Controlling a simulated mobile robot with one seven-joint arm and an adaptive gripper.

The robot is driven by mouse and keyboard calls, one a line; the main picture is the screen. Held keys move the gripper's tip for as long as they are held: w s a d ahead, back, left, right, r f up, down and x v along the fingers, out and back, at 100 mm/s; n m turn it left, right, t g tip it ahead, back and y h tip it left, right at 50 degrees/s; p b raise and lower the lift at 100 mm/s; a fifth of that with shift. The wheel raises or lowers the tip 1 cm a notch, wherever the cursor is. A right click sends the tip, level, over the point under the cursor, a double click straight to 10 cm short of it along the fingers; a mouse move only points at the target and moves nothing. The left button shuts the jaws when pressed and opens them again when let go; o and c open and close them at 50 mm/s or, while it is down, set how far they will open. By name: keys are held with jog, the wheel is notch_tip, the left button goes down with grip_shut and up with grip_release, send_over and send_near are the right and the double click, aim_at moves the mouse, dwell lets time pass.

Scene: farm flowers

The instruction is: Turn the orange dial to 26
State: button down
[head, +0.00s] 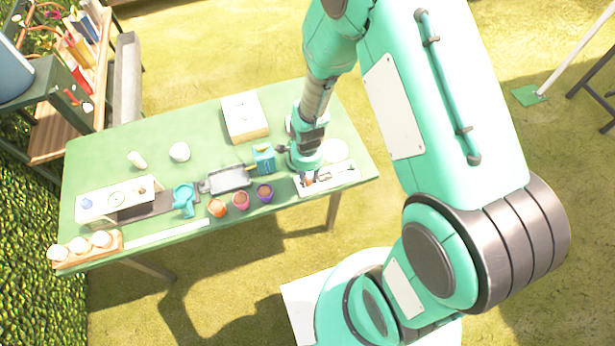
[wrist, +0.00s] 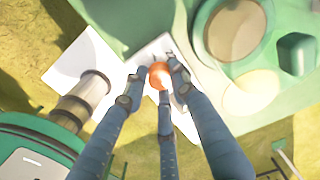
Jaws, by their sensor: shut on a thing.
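The orange dial (wrist: 159,75) sits on a white panel (wrist: 75,70) and shows between my fingers in the wrist view. In the head view a small part of the orange dial (head: 308,183) shows below my gripper (head: 306,172), on the white panel (head: 340,178) at the table's front right. My gripper, also in the wrist view (wrist: 157,78), points down with its fingers around the dial and is shut on it. The number the dial points to cannot be read; the fingers hide part of its face.
On the green table (head: 220,125), a blue box (head: 264,160), a grey tray (head: 229,180) and several small colored pots (head: 241,201) stand left of my gripper. A white box (head: 244,117) is at the back.

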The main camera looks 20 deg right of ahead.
aim_at(307, 179)
jog(key=c, duration=1.4)
grip_release()
jog(key=shift+r, duration=0.15)
notch_tip(307, 179, up, 12)
jog(key=shift+f, duration=0.15)
